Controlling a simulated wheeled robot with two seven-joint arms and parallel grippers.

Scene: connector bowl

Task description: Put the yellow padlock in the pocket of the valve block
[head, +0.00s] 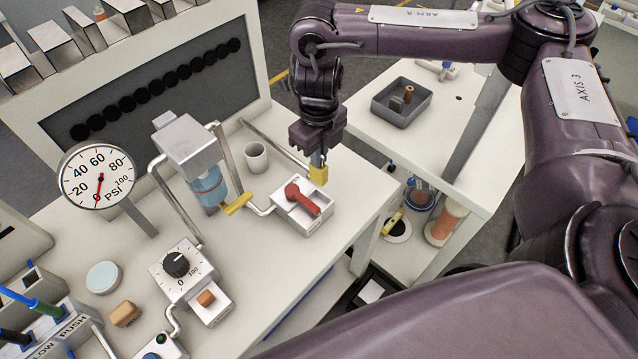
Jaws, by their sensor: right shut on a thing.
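My right gripper (317,155) points down and is shut on the yellow padlock (319,175). The padlock hangs upright below the fingertips. In the picture it overlaps the back right corner of the valve block (303,224), a white block with a red lever handle (303,198) on top. I cannot tell whether the padlock touches the block or is above it. The pocket is not clearly visible. My left gripper is not in view.
A white cup (256,158) stands behind the block. Pipes and a yellow handle (237,204) lie to its left, beside a blue filter bowl (208,187). A pressure gauge (97,176) stands farther left. A grey tray (402,101) sits on the other table.

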